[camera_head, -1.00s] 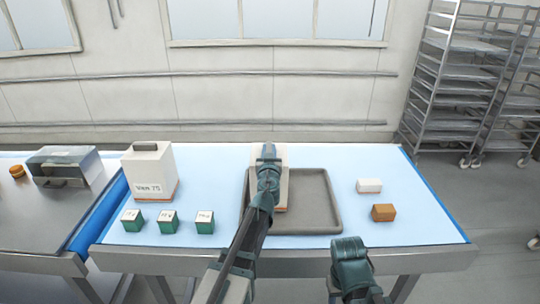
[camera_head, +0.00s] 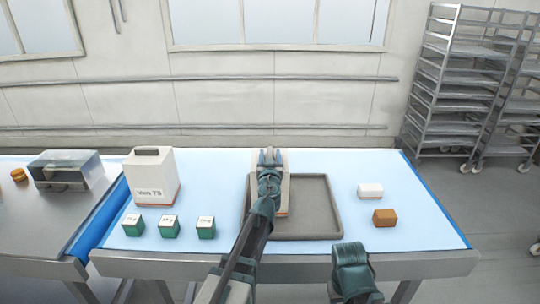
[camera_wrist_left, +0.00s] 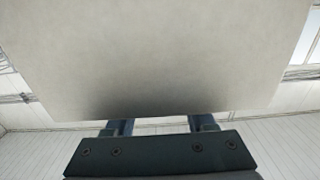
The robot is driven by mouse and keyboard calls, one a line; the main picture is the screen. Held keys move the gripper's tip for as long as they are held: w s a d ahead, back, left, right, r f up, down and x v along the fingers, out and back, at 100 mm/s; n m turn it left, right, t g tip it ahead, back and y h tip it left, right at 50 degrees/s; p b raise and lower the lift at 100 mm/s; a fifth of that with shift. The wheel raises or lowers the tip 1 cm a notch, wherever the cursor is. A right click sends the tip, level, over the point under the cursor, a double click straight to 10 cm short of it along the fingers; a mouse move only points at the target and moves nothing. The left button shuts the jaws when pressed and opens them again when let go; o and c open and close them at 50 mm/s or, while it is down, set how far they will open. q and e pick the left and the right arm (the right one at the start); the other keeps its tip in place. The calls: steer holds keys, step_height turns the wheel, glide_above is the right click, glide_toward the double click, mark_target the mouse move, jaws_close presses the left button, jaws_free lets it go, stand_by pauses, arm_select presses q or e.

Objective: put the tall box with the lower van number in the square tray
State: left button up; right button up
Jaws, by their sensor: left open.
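A tall white box (camera_head: 158,178) with a grey top grip and a label that seems to read "Van 73" stands upright at the back left of the blue surface. A second tall pale box (camera_head: 285,187) with an orange base stands at the left side of the grey square tray (camera_head: 325,205); its label is hidden. My left gripper (camera_head: 271,157) is open in front of this box, covering much of it. In the left wrist view the pale box (camera_wrist_left: 160,55) fills the top, beyond the spread fingers. My right gripper (camera_head: 352,262) is low at the front, empty-looking, its jaws unclear.
Several small green boxes (camera_head: 168,227) stand in a row at front left. A small white box (camera_head: 370,190) and an orange-brown one (camera_head: 384,217) lie right of the tray. A metal table with a clear-covered case (camera_head: 66,172) adjoins at left.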

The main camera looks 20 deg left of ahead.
arm_select(q)
steer(key=v, duration=1.1)
steer(key=shift+s, duration=0.35)
steer(key=shift+d, duration=0.15)
steer(key=s+d+f+g, duration=0.1)
steer(key=s+f+g, duration=0.2)
steer(key=f, duration=0.2)
steer(key=s+d+f+g, duration=0.1)
steer(key=s+f+g, duration=0.2)
steer(key=f, duration=0.2)
steer(key=s+d+f+g+y, duration=0.1)
steer(key=s+f+g, duration=0.3)
steer(key=f, duration=0.1)
steer(key=shift+d, duration=0.1)
steer(key=s+d+f+m+g+h, duration=0.2)
steer(key=s+d+f+m+g, duration=0.1)
steer(key=s+d, duration=0.3)
steer(key=s+d+f+m+g+h, duration=0.2)
steer(key=s+d+f+m+g, duration=0.1)
steer(key=s+d, duration=0.3)
steer(key=shift+s+f+m+g+h, duration=0.45)
steer(key=shift+s+g, duration=0.35)
steer(key=shift+s, duration=0.4)
